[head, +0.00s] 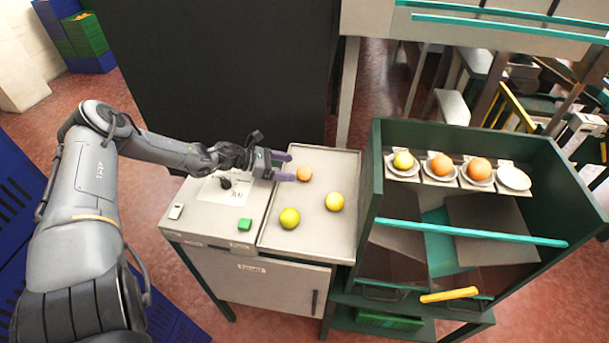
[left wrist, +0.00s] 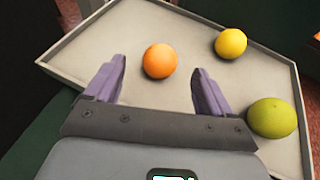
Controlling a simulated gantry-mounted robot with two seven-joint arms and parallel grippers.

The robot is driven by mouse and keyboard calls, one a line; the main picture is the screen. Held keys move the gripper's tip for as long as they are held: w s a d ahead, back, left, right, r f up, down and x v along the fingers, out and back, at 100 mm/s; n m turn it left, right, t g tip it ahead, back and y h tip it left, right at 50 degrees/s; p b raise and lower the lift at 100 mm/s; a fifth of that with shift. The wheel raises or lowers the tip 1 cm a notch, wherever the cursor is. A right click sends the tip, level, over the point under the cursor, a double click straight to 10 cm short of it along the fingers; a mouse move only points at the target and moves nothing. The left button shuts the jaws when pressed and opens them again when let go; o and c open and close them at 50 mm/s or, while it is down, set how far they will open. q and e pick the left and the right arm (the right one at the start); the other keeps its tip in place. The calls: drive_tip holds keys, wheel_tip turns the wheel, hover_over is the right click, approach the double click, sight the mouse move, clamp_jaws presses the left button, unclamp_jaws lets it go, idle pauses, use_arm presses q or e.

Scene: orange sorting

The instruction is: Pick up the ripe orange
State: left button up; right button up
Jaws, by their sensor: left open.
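The ripe orange (head: 304,173) lies at the far left part of a grey metal tray (head: 318,223). A yellow fruit (head: 334,201) and a yellow-green fruit (head: 289,218) lie on the same tray. My left gripper (head: 287,167) has purple fingers, is open and empty, and reaches in over the tray's left edge beside the orange. In the left wrist view, the open jaws (left wrist: 158,85) have the green fruit (left wrist: 271,118) outside the right finger. My right gripper is not seen.
A dark green rack (head: 374,200) stands right of the tray, with several small plates holding sample fruit. A dark panel (head: 235,70) rises behind.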

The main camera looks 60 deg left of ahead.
sight(309, 171)
use_arm(q)
drive_tip(key=shift+w+d+f+b, duration=0.45)
drive_tip(key=shift+w+d+f, duration=0.15)
drive_tip(key=shift+w, duration=0.25)
drive_tip(key=shift+w+d+f, duration=0.1)
drive_tip(key=shift+w, duration=0.35)
drive_tip(key=b+x, duration=0.3)
drive_tip(key=shift+w+d+f, duration=0.1)
drive_tip(key=shift+w+f, duration=0.1)
drive_tip(key=shift+w, duration=0.1)
drive_tip(key=shift+w+d+f+b, duration=0.1)
drive_tip(key=shift+w+b, duration=0.1)
drive_tip(key=shift+w, duration=0.15)
drive_tip(key=shift+w+d+f+b, duration=0.1)
drive_tip(key=shift+w+d+b, duration=0.1)
drive_tip(key=shift+w, duration=0.1)
drive_tip(key=c, duration=1)
drive_tip(key=shift+r, duration=0.1)
drive_tip(key=shift+c, duration=0.2)
